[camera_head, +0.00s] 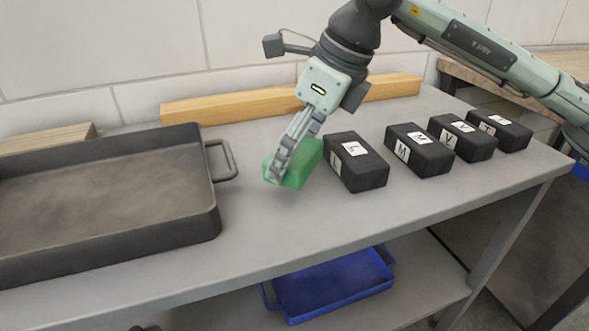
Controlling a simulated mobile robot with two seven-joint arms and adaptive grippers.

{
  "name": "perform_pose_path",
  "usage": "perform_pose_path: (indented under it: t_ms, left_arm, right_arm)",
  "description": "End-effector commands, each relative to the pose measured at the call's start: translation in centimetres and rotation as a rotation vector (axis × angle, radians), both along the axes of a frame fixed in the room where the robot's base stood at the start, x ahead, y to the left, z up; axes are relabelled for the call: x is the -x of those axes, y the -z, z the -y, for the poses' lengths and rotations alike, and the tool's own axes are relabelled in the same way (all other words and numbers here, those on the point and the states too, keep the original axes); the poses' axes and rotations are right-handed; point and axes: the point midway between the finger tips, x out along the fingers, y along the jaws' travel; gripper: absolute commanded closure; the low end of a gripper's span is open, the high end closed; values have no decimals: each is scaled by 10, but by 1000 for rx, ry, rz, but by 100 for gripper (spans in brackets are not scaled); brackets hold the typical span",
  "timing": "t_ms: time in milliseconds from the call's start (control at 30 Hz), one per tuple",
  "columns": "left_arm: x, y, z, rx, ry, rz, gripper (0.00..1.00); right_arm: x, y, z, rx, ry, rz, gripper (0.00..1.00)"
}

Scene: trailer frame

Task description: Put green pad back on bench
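The green pad (304,164) is at the middle of the grey bench (262,222), between the dark tray and the black blocks. My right gripper (276,174), on the arm coming in from the right, points down with its fingers at the pad's left part. It looks shut on the pad, and its fingers hide part of it. The pad is at or just above the bench top; I cannot tell whether its underside touches. My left gripper is not in view.
A dark tray (212,226) with a side handle stands at left. Several black labelled blocks, the nearest (362,172), line the right. A wooden beam (225,106) lies along the back. A blue tray (330,287) sits on the lower shelf. The bench front is clear.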

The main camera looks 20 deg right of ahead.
Motion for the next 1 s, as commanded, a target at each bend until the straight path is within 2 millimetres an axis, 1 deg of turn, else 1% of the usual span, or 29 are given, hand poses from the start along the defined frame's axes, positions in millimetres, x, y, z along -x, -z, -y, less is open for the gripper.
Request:
perform_pose_path:
  t_ms: [167, 333, 400, 700, 767, 867, 900, 1000]
  left_arm:
    - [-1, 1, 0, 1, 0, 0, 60]
    - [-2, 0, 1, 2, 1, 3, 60]
    - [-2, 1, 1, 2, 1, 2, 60]
    - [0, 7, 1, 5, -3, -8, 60]
    - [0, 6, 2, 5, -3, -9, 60]
    - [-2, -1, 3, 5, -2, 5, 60]
    - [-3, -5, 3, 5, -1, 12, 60]
    - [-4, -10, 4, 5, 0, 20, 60]
  right_arm:
    - [-3, 11, 2, 1, 0, -2, 42]
    - [-2, 36, 2, 1, 0, -4, 42]
    - [-3, 42, 2, 0, 1, -1, 42]
    - [-3, 44, 2, -1, 0, 1, 42]
    - [-3, 44, 2, -1, 0, 1, 42]
    - [-3, 45, 2, -1, 0, 1, 42]
    - [-3, 45, 2, -1, 0, 1, 12]
    - [-3, 44, 2, 0, 1, 0, 0]
